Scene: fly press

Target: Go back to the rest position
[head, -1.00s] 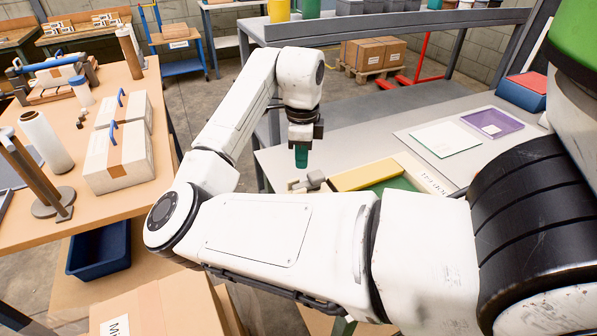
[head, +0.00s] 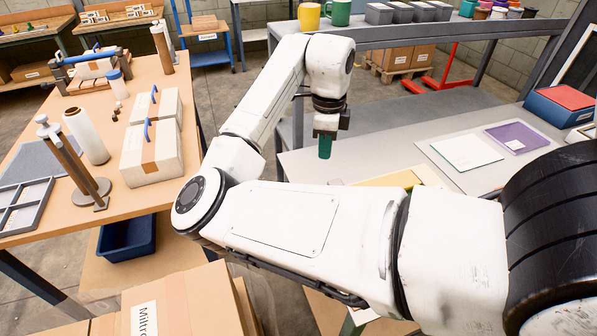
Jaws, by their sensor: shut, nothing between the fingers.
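My gripper (head: 325,146) hangs from the end of my white arm in the head view, pointing down with its green fingertips together. It is shut and holds nothing. It is above the near left part of the grey workbench (head: 368,150). My arm is folded, with the elbow toward the left and the wrist raised at the back. The arm hides part of the bench and what lies on it.
A wooden table (head: 100,119) on the left bears white boxes (head: 152,151), a roll (head: 87,136) and a post stand (head: 72,160). The bench bears a purple tray (head: 517,137), a white sheet (head: 466,152) and a yellow piece (head: 390,180). A cardboard box (head: 185,305) stands at the front left.

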